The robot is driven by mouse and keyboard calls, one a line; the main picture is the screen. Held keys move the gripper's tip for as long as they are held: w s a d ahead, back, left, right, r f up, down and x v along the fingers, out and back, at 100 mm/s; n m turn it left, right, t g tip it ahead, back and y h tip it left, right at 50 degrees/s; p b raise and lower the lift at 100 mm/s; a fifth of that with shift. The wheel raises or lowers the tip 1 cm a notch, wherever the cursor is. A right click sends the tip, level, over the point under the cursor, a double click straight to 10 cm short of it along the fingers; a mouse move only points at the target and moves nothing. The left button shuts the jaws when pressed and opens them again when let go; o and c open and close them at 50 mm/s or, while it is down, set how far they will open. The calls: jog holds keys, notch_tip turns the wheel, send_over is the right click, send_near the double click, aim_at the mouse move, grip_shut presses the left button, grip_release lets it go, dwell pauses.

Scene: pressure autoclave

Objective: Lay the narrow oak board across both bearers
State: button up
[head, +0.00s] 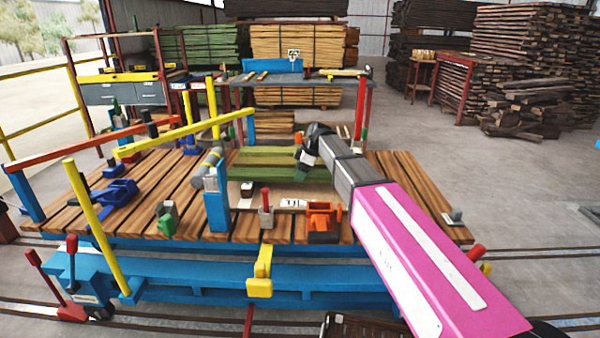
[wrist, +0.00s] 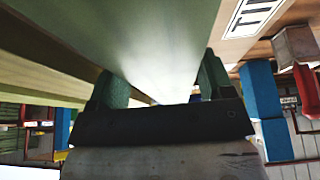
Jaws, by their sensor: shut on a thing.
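My gripper (head: 304,160) is low over the wooden deck, at the right end of a stack of green boards (head: 262,164). In the wrist view my gripper (wrist: 160,88) has its two dark green fingers on either side of a long, pale green board (wrist: 165,35), and it is shut on this board. The board runs away from the jaws and fills the upper middle of that view. I cannot tell by colour whether it is the narrow oak board. I cannot tell which parts are the two bearers.
The slatted deck (head: 135,200) carries a blue post (head: 216,195), a red-handled clamp (head: 266,210), an orange block (head: 322,217) and a white label (head: 293,203). A grey bench (head: 300,80) stands behind.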

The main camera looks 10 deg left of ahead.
jog(key=shift+f, duration=0.1)
jog(key=o, duration=1.4)
jog(key=v, duration=1.2)
